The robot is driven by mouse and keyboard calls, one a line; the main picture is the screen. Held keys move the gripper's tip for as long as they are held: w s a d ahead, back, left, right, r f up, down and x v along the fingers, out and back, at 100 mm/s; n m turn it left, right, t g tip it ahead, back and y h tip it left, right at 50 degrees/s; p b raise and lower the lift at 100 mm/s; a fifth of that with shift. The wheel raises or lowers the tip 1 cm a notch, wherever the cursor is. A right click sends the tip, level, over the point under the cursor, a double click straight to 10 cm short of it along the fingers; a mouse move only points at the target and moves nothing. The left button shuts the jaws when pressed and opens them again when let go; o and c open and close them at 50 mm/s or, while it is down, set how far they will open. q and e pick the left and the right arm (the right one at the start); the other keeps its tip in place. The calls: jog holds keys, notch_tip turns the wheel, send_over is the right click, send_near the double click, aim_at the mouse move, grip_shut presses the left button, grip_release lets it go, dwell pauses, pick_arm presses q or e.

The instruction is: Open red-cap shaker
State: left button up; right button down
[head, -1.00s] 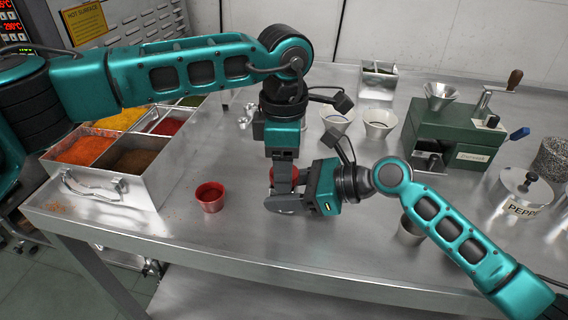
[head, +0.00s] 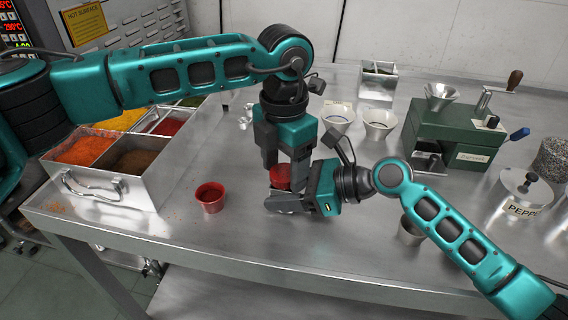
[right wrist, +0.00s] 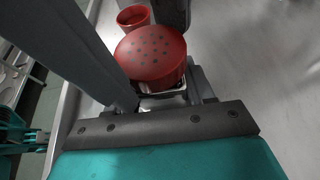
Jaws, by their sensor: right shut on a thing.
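The shaker's red cap (head: 280,173), domed with several dark holes, sits on top of its body. It also shows in the right wrist view (right wrist: 151,52). My right gripper (head: 274,203) is shut on the shaker's body below the cap, low over the table; the body is mostly hidden by the fingers. My left gripper (head: 285,177) points down from above, with one finger on each side of the cap. Its fingers look spread, with the cap visible between them. In the right wrist view, one of its fingers passes close on the left and the other stands behind the cap.
A small red cup (head: 210,198) stands left of the shaker. A metal spice tray (head: 150,186) is at the left edge. Pale bowls (head: 380,124), a green grinder (head: 450,140) and a metal cup (head: 411,232) stand right. The table front is mostly clear.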

aim_at(285, 172)
pick_arm(q)
jog(key=shift+o, duration=0.9)
notch_tip(285, 172, up, 4)
jog(key=shift+d+r, duration=0.1)
jog(key=shift+r, duration=0.2)
jog(key=shift+c, duration=0.4)
jog(key=m, duration=0.2)
jog(key=r+m, duration=0.2)
jog(key=m, duration=0.1)
jog(key=shift+m, duration=0.3)
jog(key=m, duration=0.2)
jog(key=r+m, duration=0.1)
jog(key=m, duration=0.1)
jog(key=shift+r+m, duration=0.1)
jog(key=shift+m, duration=0.3)
jog(key=shift+f, duration=3.9)
jog(key=shift+c, duration=0.3)
